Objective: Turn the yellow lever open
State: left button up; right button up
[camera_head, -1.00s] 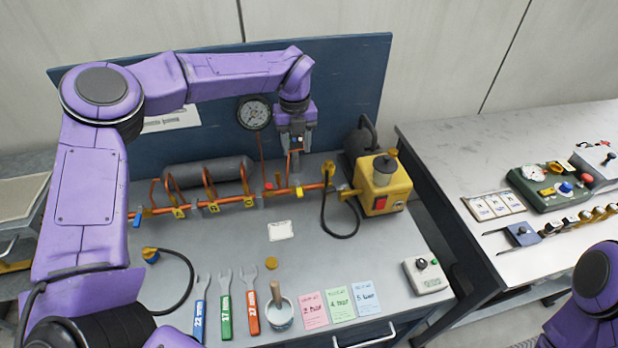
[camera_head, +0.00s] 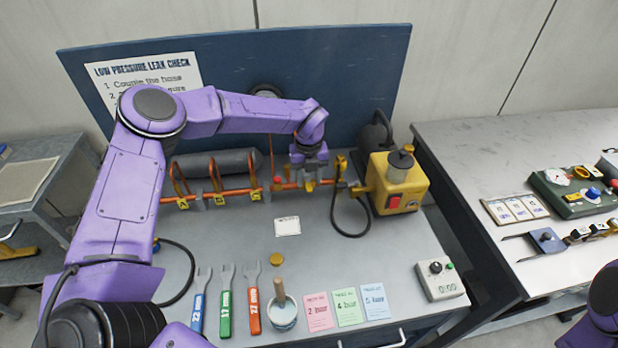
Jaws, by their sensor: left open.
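The yellow lever (camera_head: 310,185) is a small piece on the right part of the horizontal copper pipe (camera_head: 237,192), above the bench. My left gripper (camera_head: 309,178) points down right over it, with open jaws at the lever. The gripper hides part of the lever and pipe, so I cannot tell whether the jaws touch it. My right gripper is out of view; only a purple part of that arm shows at the lower right.
A yellow pump (camera_head: 398,183) with a black hose (camera_head: 338,222) stands right of the pipe. A red knob (camera_head: 277,181) sits left of the gripper. Wrenches (camera_head: 226,304), a cup (camera_head: 282,314), cards (camera_head: 347,306) and a control box (camera_head: 440,279) lie along the front.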

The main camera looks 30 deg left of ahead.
pick_arm(q)
notch_tip(320, 180, down, 2)
grip_shut()
